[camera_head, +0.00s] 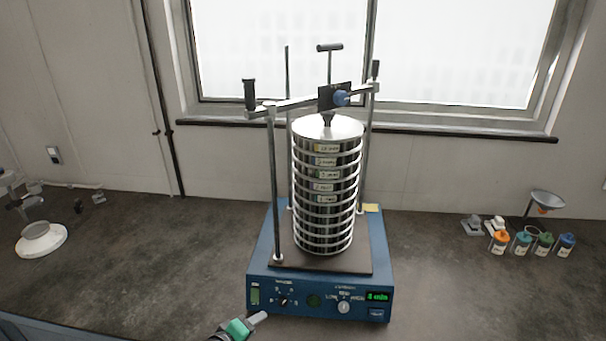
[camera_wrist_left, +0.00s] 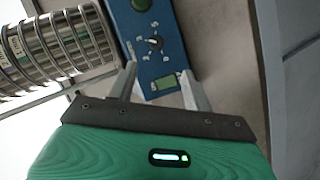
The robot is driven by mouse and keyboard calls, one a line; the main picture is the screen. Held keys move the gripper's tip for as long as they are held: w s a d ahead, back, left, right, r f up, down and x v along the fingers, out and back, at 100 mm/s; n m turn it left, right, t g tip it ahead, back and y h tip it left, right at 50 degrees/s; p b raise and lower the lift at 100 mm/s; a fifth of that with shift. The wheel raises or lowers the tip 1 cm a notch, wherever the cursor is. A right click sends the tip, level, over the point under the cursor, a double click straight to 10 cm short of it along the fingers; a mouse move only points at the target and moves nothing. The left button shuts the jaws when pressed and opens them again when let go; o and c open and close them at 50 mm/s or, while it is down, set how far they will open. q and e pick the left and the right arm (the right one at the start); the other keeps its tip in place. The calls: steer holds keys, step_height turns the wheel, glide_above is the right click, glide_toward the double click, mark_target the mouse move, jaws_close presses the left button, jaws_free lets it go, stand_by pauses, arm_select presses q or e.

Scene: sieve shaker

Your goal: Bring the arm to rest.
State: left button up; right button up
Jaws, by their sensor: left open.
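My left gripper (camera_head: 258,318) is at the bottom of the head view, just in front of the shaker's lower left front. In the left wrist view its two fingers (camera_wrist_left: 160,78) stand apart with nothing between them. The sieve shaker has a blue base (camera_head: 320,302) and carries an upright stack of round metal sieves (camera_head: 325,190) under a clamp bar (camera_head: 295,103). The panel's display (camera_head: 377,296) is lit green. My right gripper is not in view.
Several small bottles with coloured caps (camera_head: 522,243) and a funnel on a stand (camera_head: 547,198) are at the right. A white round dish (camera_head: 40,240) of a balance-like device is at the far left.

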arm_select(q)
steer(key=s+a+r+m+g+y, duration=0.1)
steer(key=s+a+m+g+y, duration=0.2)
steer(key=s, duration=0.7)
steer(key=s+a+r+m+g, duration=0.15)
steer(key=s+m, duration=0.25)
steer(key=s, duration=0.6)
steer(key=s+a+r+m+g+y, duration=0.1)
steer(key=s+m+g+y, duration=0.2)
steer(key=s, duration=0.8)
step_height(320, 180, down, 33)
steer(key=m+g+b, duration=0.1)
steer(key=g, duration=0.1)
steer(key=s+a+f, duration=0.2)
steer(key=s+f, duration=0.7)
steer(key=f, duration=0.1)
steer(key=s+a+f+b, duration=0.1)
steer(key=s+f, duration=0.9)
steer(key=shift+s+a+f+g+h, duration=0.15)
steer(key=shift+s+a+g+h, duration=0.1)
steer(key=shift+a+g+h, duration=0.1)
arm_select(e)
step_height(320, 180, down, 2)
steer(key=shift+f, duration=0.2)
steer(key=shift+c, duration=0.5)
